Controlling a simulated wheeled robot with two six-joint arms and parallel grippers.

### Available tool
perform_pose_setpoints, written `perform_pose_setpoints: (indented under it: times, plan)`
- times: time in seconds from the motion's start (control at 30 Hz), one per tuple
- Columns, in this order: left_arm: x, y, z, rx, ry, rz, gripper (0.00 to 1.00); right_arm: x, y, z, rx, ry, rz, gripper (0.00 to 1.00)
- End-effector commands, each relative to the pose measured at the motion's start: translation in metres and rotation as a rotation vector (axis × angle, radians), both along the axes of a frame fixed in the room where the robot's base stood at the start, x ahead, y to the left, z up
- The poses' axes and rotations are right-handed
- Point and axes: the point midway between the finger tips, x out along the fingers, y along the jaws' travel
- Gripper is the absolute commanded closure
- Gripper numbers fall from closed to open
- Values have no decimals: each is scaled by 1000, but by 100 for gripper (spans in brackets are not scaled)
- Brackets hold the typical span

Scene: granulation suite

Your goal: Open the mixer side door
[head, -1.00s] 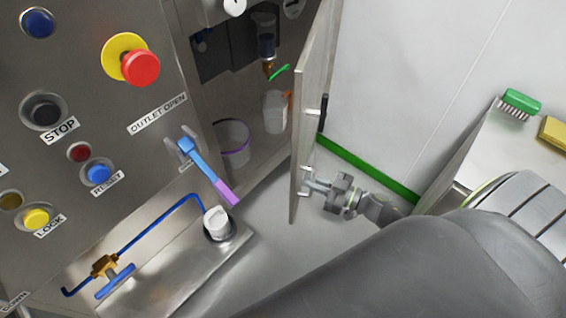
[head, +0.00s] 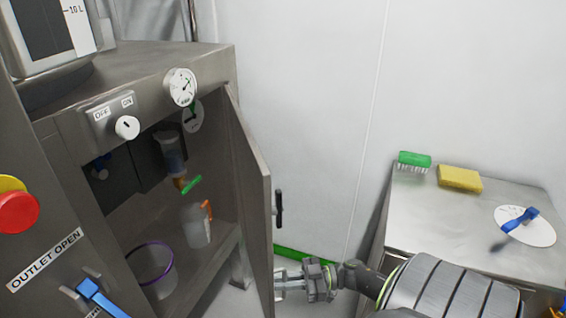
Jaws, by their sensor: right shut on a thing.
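The mixer side door (head: 252,190) is a grey metal panel, hinged at the cabinet's right side and standing wide open. A black handle (head: 279,208) is on its outer face. My right gripper (head: 284,283) is at the lower free edge of the door, below the handle, shut on the door edge. Its fingertips are partly hidden by the door. The open cabinet (head: 115,195) shows its inside. My left gripper is not in view.
Inside the cabinet are a clear tub with a purple rim (head: 153,270), a bottle with an orange part (head: 197,225) and a filter bowl with a green lever (head: 175,165). A steel table (head: 440,225) at right holds a green brush (head: 414,161), a yellow sponge (head: 460,178) and a white disc (head: 525,226).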

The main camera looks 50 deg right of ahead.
Motion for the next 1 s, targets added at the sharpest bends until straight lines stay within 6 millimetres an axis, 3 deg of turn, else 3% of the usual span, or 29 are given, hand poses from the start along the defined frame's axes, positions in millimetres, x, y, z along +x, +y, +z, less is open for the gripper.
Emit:
perform_pose_setpoints:
  times: [0.03,0.13,0.5,1.0]
  plan:
    - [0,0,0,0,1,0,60,0,0,-1,0,1,-1,86]
    - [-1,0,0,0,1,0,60,0,0,-1,0,1,-1,73]
    - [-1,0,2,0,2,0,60,0,0,5,-1,1,-1,73]
    - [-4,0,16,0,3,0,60,-1,0,82,-3,1,1,73]
